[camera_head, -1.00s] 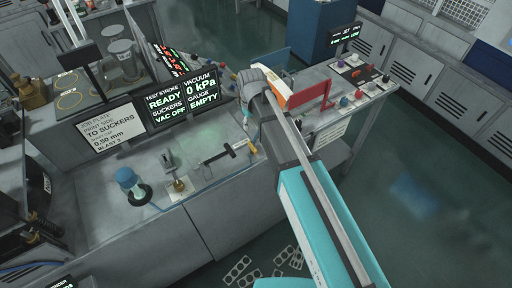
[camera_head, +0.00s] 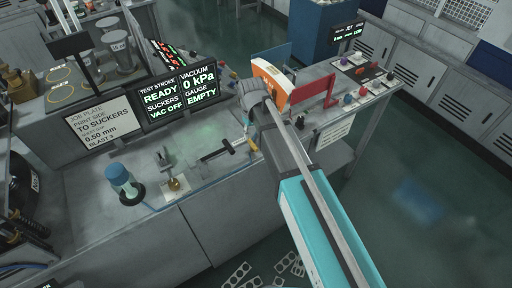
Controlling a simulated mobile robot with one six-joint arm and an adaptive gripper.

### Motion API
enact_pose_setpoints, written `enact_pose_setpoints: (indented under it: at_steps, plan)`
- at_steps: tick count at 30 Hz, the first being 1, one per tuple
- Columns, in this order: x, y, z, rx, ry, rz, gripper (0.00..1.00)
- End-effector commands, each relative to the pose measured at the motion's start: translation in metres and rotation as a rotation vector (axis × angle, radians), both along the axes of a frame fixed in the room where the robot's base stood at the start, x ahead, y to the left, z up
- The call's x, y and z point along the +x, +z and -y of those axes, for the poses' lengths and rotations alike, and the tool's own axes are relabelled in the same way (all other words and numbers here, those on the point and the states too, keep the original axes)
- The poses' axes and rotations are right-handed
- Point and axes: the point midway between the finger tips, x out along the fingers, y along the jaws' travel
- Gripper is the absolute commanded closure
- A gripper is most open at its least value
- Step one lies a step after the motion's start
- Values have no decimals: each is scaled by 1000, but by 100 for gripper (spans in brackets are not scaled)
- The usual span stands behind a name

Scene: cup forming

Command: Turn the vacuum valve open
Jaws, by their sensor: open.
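A small brass fitting with an upright grey stem (camera_head: 176,184) stands near the bench's front edge; it looks like a valve, but I cannot confirm it is the vacuum valve. A black T-shaped handle (camera_head: 216,150) lies to its right on the bench. The display (camera_head: 180,97) reads vacuum 0 kPa, VAC OFF, suckers EMPTY. My gripper (camera_head: 247,112) is at the far end of my arm, over the bench to the right of the T-shaped handle. It is open, and its fingers are small and mostly hidden by my wrist. It is apart from the brass fitting.
A blue-capped cylinder (camera_head: 122,178) stands left of the fitting. A job plate sign (camera_head: 98,123) stands behind it. A red upright bracket (camera_head: 315,97) and a panel with coloured knobs (camera_head: 362,75) are at the right. The floor at the right is clear.

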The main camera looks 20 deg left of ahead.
Motion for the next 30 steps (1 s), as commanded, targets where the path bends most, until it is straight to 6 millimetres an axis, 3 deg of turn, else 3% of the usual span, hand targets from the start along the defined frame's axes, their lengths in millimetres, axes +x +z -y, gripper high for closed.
enact_pose_setpoints:
  at_steps: [18,30]
  plan:
    - [0,-50,1,0,-1,0,47]
    - [1,-62,1,0,-2,0,47]
